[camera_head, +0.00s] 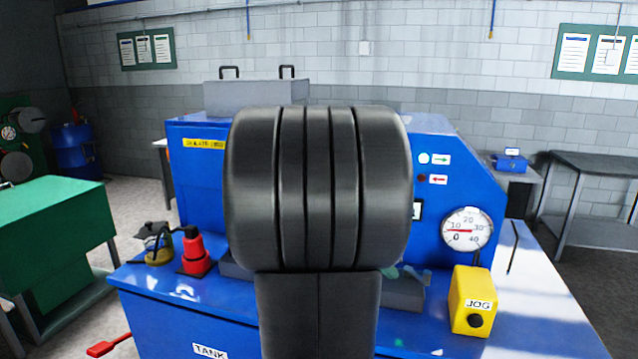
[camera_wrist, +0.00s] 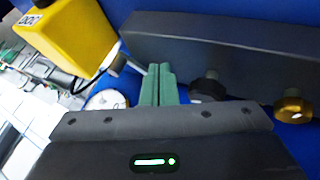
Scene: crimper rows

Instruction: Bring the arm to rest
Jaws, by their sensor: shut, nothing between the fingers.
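My arm (camera_head: 318,190) fills the middle of the head view, dark and close, in front of a blue machine (camera_head: 460,165). My gripper (camera_wrist: 158,70) shows in the wrist view, its two green fingers together with nothing between them. The fingers point toward a long dark grey block (camera_wrist: 225,55) on blue; I cannot tell whether they touch it. In the head view my arm hides most of the work area and I cannot make out the gripper clearly.
A yellow JOG box (camera_head: 472,300) stands at the machine's right front, also close by in the wrist view (camera_wrist: 65,35). A dial gauge (camera_head: 467,231) is above it. A red fitting (camera_head: 194,254) stands on the left of the blue top. A green bench (camera_head: 55,215) is at left.

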